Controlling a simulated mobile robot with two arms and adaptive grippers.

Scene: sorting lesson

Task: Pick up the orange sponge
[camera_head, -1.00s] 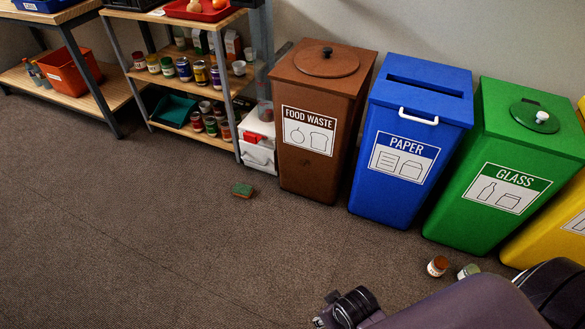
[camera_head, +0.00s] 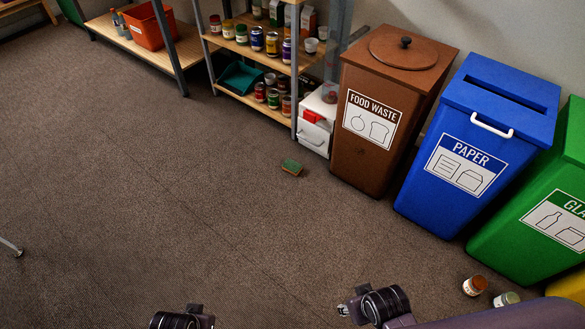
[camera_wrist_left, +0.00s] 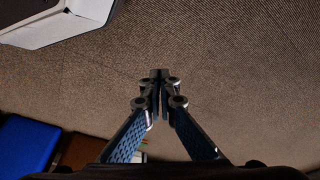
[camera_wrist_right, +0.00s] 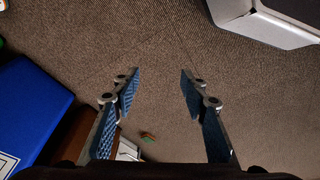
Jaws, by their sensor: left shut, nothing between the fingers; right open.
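The sponge (camera_head: 291,167) lies on the carpet in front of the food waste bin and the shelf, in the head view. It has a green top and an orange-brown side. A small green and orange patch that looks like the sponge (camera_wrist_right: 148,136) shows low in the right wrist view. My left gripper (camera_wrist_left: 160,76) is shut and empty. My right gripper (camera_wrist_right: 157,80) is open with nothing between its fingers. Both arms show at the bottom of the head view, well apart from the sponge; the fingertips are hardly visible there.
Brown food waste (camera_head: 385,110), blue paper (camera_head: 470,150) and green glass (camera_head: 540,215) bins stand at right. Two jars (camera_head: 475,285) (camera_head: 506,299) lie near the green bin. A shelf (camera_head: 240,97) and a white box (camera_head: 316,122) stand behind the sponge. Carpet left of it is clear.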

